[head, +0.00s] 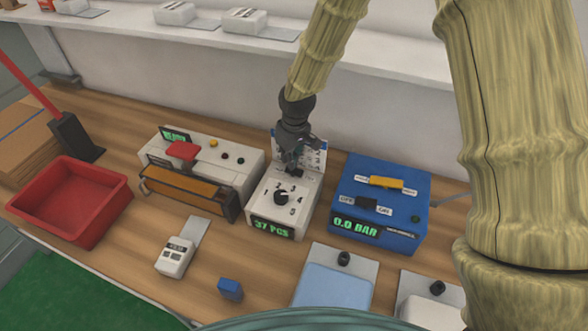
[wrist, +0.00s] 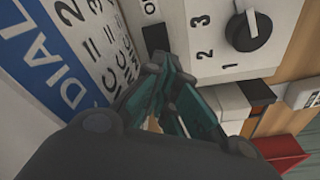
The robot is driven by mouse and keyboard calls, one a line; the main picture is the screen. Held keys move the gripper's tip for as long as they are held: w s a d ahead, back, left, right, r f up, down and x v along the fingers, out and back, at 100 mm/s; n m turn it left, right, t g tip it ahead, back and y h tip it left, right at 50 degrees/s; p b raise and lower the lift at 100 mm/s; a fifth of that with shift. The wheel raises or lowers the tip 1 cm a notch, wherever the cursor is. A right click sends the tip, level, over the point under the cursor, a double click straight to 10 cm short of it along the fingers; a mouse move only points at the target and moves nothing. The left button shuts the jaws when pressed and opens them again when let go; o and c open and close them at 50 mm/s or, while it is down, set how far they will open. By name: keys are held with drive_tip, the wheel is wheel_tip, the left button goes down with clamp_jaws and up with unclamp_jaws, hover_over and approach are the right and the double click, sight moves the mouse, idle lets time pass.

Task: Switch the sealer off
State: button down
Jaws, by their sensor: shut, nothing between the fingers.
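The white machine (head: 225,160) at the left of the row has an orange-brown bar in front, a red lever, small coloured buttons and a green READY display. It looks like the sealer. My gripper (head: 293,168) is shut and empty, pointing down over the back of the middle white dial box (head: 262,212), right of that machine. In the wrist view, the closed fingertips (wrist: 162,65) are close to a dark part (wrist: 155,38) on the dial box; contact is unclear. The dial knob (wrist: 248,30) is beside them.
A printed dial card (head: 312,150) stands behind the dial box. A blue unit (head: 382,235) reading 0.0 BAR stands to its right. A red tray (head: 118,192), a label device (head: 174,257) and a small blue block (head: 230,289) are on the table. A white shelf (head: 380,57) runs behind.

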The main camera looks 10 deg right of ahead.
drive_tip(key=shift+f+b, duration=0.4)
drive_tip(key=shift+f, duration=0.4)
idle(0.7)
drive_tip(key=shift+s, duration=0.1)
drive_tip(key=shift+r+p, duration=2.65)
drive_tip(key=shift+r, duration=0.9)
drive_tip(key=shift+d, duration=0.1)
